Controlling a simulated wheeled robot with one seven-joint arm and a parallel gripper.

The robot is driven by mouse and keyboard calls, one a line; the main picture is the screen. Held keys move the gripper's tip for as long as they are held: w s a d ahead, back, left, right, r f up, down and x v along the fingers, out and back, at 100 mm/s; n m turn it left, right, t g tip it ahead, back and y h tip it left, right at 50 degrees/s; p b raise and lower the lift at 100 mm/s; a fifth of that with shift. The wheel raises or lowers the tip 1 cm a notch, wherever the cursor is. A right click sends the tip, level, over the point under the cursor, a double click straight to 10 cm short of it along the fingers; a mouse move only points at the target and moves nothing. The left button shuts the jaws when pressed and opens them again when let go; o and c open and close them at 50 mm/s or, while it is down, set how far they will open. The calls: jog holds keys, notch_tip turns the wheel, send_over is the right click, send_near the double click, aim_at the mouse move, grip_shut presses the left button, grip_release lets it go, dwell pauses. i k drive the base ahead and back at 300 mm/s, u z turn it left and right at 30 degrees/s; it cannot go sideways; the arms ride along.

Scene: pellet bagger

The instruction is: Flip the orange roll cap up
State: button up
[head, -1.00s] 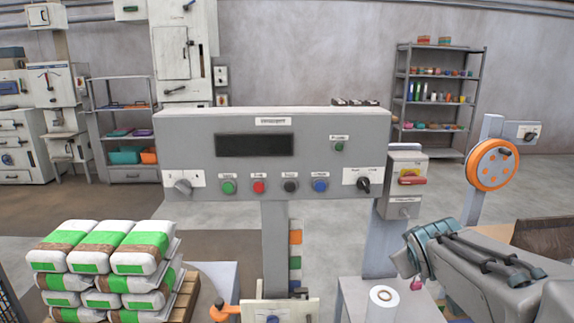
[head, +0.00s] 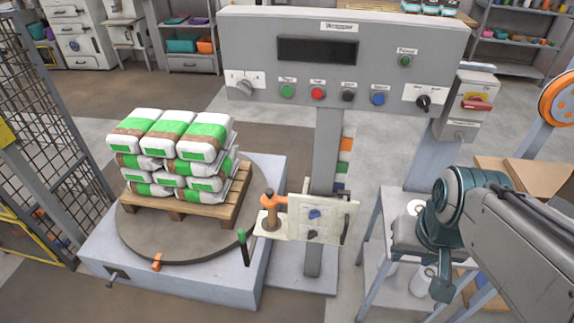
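The orange roll cap (head: 273,202) sits at the top of a short brown upright post on the left side of the cream wrapper carriage (head: 335,212). It looks like a small orange piece with an arm sticking out; at this size I cannot tell its exact tilt. My gripper (head: 440,290) is at the right, pointing down in front of a small grey stand, well apart from the cap. Its fingers are small and dark, so I cannot tell whether they are open or shut. Nothing is visibly held.
The grey control panel (head: 345,90) hangs above the carriage on a column (head: 324,180). Left of it, stacked green-and-white bags (head: 165,140) stand on a pallet (head: 180,204) on the round turntable (head: 150,240). A metal stand (head: 372,272) is near my arm. A mesh fence (head: 40,130) stands far left.

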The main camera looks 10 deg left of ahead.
aim_at(270, 199)
jog(key=u, duration=0.55)
jog(key=k, duration=0.65)
jog(key=u, duration=1.25)
jog(key=i, duration=1.15)
jog(key=z, duration=0.4)
jog(key=i, duration=0.85)
jog(key=z, duration=0.8)
